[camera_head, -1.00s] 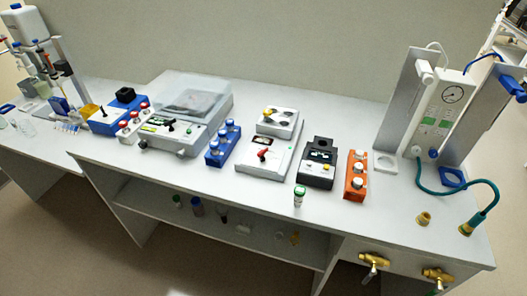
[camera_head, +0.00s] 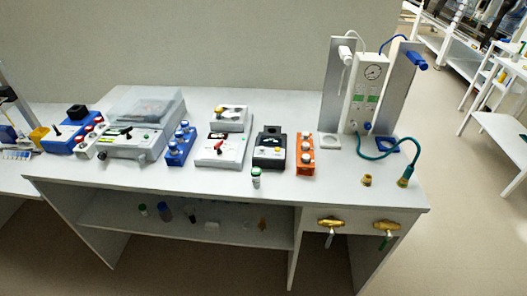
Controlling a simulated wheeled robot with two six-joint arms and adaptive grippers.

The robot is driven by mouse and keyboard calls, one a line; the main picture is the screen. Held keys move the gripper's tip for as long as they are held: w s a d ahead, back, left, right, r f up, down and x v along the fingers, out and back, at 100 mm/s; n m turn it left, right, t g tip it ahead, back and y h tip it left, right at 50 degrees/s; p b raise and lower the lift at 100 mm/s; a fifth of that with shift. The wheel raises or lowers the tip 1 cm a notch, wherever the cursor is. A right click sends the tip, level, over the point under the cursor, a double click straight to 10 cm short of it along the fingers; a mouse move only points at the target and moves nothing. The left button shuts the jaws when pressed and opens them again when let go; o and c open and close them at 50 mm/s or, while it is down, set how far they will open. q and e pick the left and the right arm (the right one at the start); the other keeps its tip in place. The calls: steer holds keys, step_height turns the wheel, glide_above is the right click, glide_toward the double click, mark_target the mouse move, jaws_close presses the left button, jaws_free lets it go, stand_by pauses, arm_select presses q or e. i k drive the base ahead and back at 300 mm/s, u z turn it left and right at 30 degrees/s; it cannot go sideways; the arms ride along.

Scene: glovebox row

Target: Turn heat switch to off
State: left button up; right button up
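No switch carries a label I can read, so I cannot tell which is the heat switch. A white device (camera_head: 228,155) near the bench middle has a red-tipped lever (camera_head: 218,146) on its face and a raised back part with a yellow knob (camera_head: 221,109). Left of it, a grey device with a clear lid (camera_head: 148,106) has a black lever (camera_head: 128,134) on its front panel. A blue box (camera_head: 63,146) farther left has a small black toggle (camera_head: 57,131). Neither of my grippers is in view.
A black meter (camera_head: 270,151), an orange rack (camera_head: 305,156) and a blue rack (camera_head: 180,146) stand nearby. Brass taps (camera_head: 331,223) project from the front at right.

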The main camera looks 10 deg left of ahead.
mark_target(220, 143)
steer(key=z, duration=0.65)
steer(key=i, duration=0.7)
steer(key=u, duration=0.65)
